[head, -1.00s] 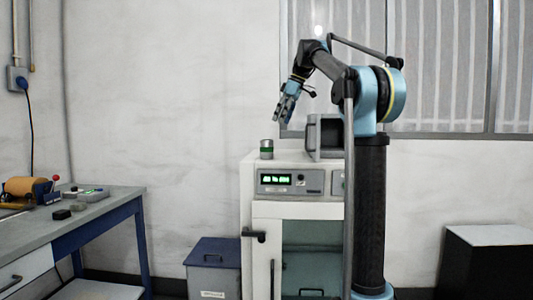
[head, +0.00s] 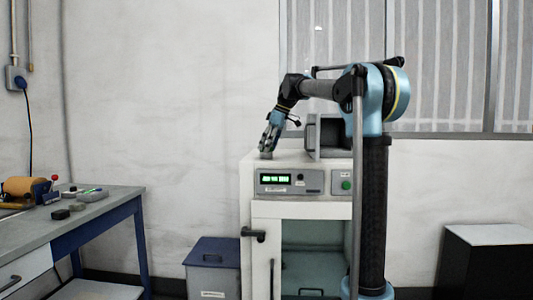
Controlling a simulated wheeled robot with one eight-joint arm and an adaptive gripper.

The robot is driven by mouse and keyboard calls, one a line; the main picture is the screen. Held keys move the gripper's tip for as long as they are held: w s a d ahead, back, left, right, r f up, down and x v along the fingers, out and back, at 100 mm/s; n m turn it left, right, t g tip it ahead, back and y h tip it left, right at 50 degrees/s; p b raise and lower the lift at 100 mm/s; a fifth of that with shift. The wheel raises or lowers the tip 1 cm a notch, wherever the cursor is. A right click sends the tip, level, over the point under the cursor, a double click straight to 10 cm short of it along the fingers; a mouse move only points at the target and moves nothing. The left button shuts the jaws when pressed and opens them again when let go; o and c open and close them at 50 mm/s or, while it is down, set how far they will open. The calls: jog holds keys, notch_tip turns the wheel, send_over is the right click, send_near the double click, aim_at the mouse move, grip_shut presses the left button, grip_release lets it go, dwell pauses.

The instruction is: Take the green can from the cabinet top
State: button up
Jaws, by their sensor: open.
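The can (head: 266,155) stands on the cabinet top (head: 290,160) near its left end. Only a small grey part of it shows low down; its green band is hidden behind my fingers. My gripper (head: 267,146) points down at the can, with its fingers over or around its upper part. It is open; I cannot tell whether the fingers touch the can.
A grey open box (head: 329,136) stands on the cabinet top just right of my gripper. The cabinet front has a lit green display (head: 275,179) and a green button (head: 346,185). A workbench (head: 95,208) is at left, a lidded bin (head: 213,252) beside the cabinet.

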jog(key=shift+x, duration=1)
jog(key=c, duration=1.3)
jog(key=shift+r, duration=0.1)
